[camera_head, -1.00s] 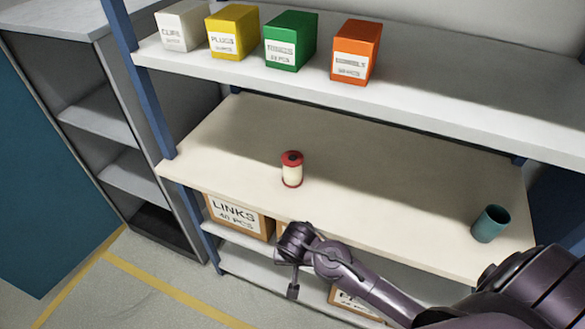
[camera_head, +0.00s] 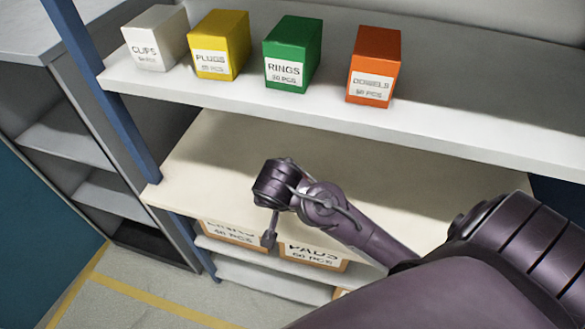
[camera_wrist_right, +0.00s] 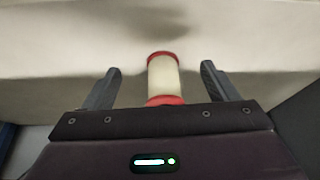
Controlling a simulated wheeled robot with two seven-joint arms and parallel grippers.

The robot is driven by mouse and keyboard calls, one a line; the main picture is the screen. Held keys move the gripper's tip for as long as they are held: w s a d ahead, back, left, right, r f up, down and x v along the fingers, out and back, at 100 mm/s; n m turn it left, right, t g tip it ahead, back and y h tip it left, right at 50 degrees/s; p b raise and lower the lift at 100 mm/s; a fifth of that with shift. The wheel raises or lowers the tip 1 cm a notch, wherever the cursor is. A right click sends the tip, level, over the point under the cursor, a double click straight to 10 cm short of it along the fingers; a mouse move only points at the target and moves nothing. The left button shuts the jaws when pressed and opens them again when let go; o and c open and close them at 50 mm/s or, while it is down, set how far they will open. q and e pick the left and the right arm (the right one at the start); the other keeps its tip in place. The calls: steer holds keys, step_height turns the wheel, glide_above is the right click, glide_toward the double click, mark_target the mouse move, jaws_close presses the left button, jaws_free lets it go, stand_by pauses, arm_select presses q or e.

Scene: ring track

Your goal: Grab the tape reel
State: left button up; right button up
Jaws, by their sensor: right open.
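The tape reel (camera_wrist_right: 163,78) has a pale middle and red ends. In the right wrist view it stands between the two open fingers of my right gripper (camera_wrist_right: 160,85), with a gap on each side. Its near red end is close to the gripper body and partly cut off by it. In the head view the reel is hidden behind my right arm, whose wrist is over the front part of the middle shelf. My left gripper is not in view.
The reel is on the cream middle shelf (camera_head: 225,140). The upper shelf (camera_head: 235,97) above holds a white box (camera_head: 155,42), a yellow box (camera_head: 219,45), a green box (camera_head: 291,52) and an orange box (camera_head: 374,68). Cardboard boxes (camera_head: 312,255) sit below. A blue post (camera_head: 100,90) stands at left.

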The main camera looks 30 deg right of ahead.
steer(key=w+d+p, duration=0.1)
steer(key=w+d, duration=0.1)
steer(key=w+d+p, duration=0.1)
steer(key=w+d, duration=0.2)
steer(key=shift+w+d+r+p, duration=0.2)
steer(key=shift+w+d+p, duration=0.05)
steer(key=shift+w+p, duration=0.15)
steer(key=p+x, duration=0.1)
steer(key=x, duration=0.1)
steer(key=shift+d+f, duration=0.2)
steer(key=shift+f, duration=0.05)
steer(key=shift+w+d+f, duration=0.1)
steer(key=shift+w+f, duration=0.05)
steer(key=shift+f, duration=0.3)
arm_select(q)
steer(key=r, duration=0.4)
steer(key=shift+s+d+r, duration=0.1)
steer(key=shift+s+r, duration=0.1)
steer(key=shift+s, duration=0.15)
arm_select(e)
steer(key=c, duration=1.1)
steer(key=shift+c, duration=0.2)
